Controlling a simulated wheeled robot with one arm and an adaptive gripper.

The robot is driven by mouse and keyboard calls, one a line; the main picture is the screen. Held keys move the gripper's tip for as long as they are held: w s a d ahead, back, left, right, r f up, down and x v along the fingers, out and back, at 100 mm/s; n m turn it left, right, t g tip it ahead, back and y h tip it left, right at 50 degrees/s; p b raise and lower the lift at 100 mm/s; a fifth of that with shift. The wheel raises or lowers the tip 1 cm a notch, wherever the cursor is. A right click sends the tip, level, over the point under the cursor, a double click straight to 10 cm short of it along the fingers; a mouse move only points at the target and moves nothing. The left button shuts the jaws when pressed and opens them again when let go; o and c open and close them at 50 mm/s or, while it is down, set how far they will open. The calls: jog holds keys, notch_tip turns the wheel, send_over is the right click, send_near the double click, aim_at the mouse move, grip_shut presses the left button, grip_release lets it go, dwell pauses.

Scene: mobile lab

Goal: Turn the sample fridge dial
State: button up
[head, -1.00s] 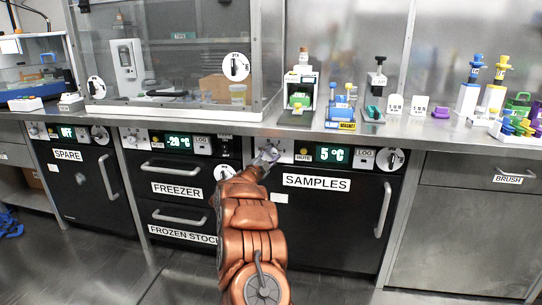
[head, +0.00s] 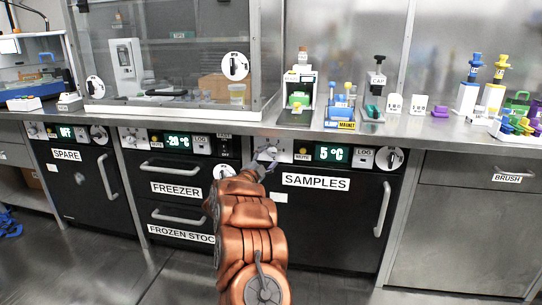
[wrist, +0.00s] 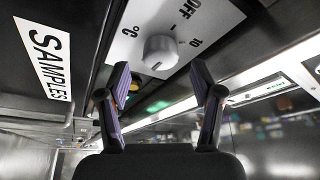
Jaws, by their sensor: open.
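The sample fridge (head: 325,222) is a black front labelled SAMPLES with a lit green 5 °C display (head: 331,154). Its label also shows in the wrist view (wrist: 46,60). The dial (wrist: 160,52) is a round pale knob on a white plate marked OFF, 10 and °C. My gripper (wrist: 161,82) is open and empty, with its two dark fingers apart on either side of the dial in the picture. I cannot tell whether they touch it. In the head view my gripper (head: 266,156) is at the panel's left end and hides most of the dial.
The freezer (head: 177,172) with a green display is just left, and the spare fridge (head: 75,180) farther left. The steel counter (head: 440,131) above holds small lab items. A LOG button (head: 365,157) and a switch (head: 391,159) sit right of the display. The floor in front is clear.

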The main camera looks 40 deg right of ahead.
jog(key=v, duration=0.9)
dwell(0.3)
